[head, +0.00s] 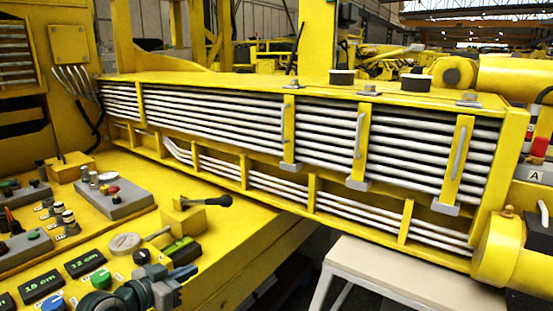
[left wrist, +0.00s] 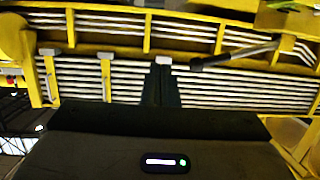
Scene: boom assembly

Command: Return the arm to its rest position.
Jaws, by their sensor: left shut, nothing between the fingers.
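My left gripper and wrist (head: 172,286) show at the bottom of the head view, low over the front edge of the yellow control console (head: 225,245). In the left wrist view the two dark fingers (left wrist: 161,86) are together with nothing between them. They point toward the yellow boom (head: 250,184), which holds rows of silver pipes. The boom also shows in the left wrist view (left wrist: 190,42), and the fingers overlap its pipes there. I cannot tell the exact gap, but no contact shows. My right gripper is in neither view.
A black-knobbed lever (head: 206,202) on a yellow block stands just behind my left gripper. Grey button boxes (head: 112,197) and green displays (head: 85,263) sit on the console. A pale bench (head: 395,272) stands under the boom's right end.

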